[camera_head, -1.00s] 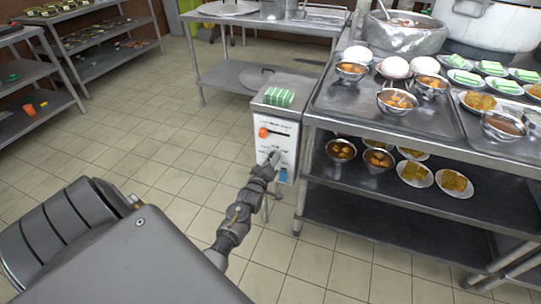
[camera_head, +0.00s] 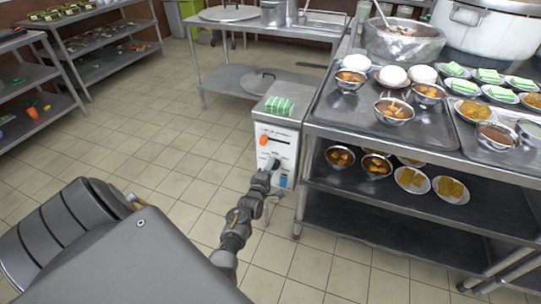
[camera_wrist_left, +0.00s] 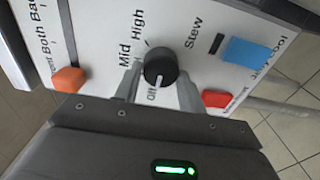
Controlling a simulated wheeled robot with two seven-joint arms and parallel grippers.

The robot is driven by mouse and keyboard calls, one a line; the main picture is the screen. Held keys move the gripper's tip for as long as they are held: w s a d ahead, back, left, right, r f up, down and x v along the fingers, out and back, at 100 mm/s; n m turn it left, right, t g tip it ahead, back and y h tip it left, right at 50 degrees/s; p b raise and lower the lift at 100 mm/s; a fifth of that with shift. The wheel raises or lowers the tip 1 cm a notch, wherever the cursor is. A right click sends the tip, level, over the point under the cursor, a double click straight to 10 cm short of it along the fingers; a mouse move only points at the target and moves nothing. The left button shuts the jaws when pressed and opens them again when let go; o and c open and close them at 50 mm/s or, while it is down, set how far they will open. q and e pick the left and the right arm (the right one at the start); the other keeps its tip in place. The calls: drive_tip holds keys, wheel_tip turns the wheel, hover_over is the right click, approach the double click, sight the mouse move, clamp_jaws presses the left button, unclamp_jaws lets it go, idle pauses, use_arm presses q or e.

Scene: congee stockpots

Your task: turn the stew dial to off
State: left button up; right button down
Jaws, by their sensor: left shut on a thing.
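The stew dial (camera_wrist_left: 161,66) is a round black knob on the white panel of a control box (camera_head: 277,148). Its white mark points down at the "Off" label in the left wrist view; "Mid", "High" and "Stew" are printed around it. My left gripper (camera_head: 270,164) reaches the front of the box in the head view. In the wrist view, its two fingers (camera_wrist_left: 158,82) are shut on the dial, one on each side. The dial is too small and covered to make out in the head view. My right gripper is not in view.
Near the dial are an orange slider knob (camera_wrist_left: 68,79), a blue button (camera_wrist_left: 247,51) and a red button (camera_wrist_left: 216,98). Green-and-white blocks (camera_head: 279,105) lie on the box. A steel table (camera_head: 420,150) with bowls stands close at its right. The floor at left is clear.

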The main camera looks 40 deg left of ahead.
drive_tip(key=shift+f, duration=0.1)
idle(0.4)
use_arm(q)
drive_tip(key=o, duration=1)
drive_tip(key=shift+c, duration=0.2)
drive_tip(key=p+v, duration=0.1)
drive_tip(key=v, duration=0.9)
drive_tip(key=shift+s+d, duration=0.25)
drive_tip(key=shift+s, duration=0.05)
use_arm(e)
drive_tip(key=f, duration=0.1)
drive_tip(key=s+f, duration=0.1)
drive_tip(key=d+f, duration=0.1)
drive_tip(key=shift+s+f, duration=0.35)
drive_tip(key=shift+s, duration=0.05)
